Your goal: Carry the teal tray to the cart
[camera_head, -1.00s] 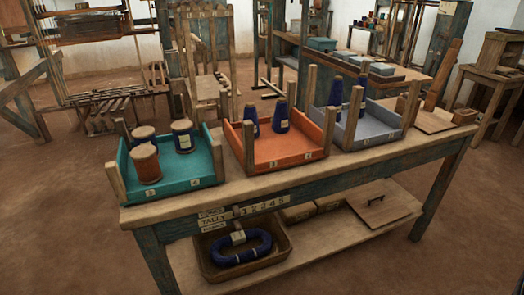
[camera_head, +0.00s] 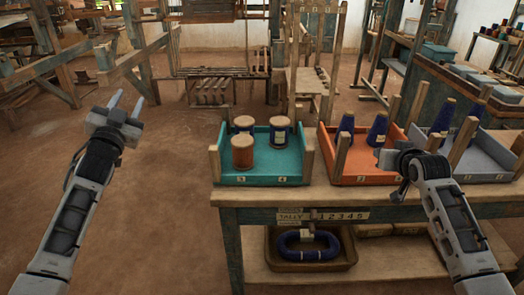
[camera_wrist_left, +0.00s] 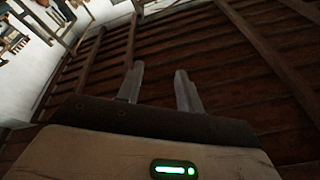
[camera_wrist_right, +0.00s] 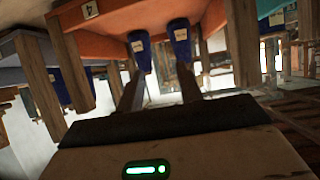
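The teal tray (camera_head: 287,166) stands upright on the near end of the long table in the head view, with wooden corner posts. I cannot make out a cart.
The orange tray (camera_head: 350,165) with blue cones stands right of the teal tray, and a grey-blue tray (camera_head: 482,155) beyond it. A bin with blue yarn (camera_head: 306,246) sits on the lower shelf. Wooden frames stand behind. The floor (camera_head: 165,200) left of the table is clear.

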